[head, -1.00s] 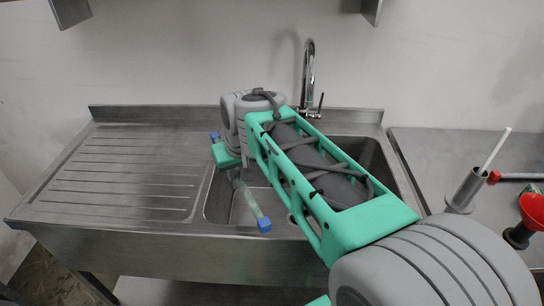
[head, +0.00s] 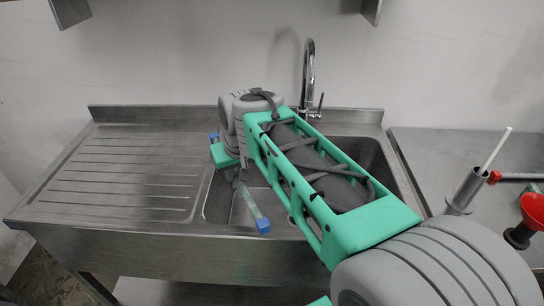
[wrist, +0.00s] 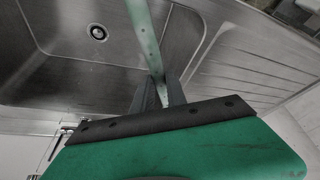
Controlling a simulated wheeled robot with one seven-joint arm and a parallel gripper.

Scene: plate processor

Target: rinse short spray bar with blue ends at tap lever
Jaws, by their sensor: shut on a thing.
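My gripper (wrist: 160,104) is shut on the bar, which also shows in the wrist view (wrist: 143,35) reaching away over the sink. In the head view the bar hangs slanted over the left part of the basin (head: 222,196), and my arm hides much of my gripper. The tap (head: 308,75) stands behind the basin, with its lever (head: 320,103) upright at its right side.
A ribbed drainboard (head: 120,180) lies left of the basin and is clear. The drain (wrist: 98,32) shows in the wrist view.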

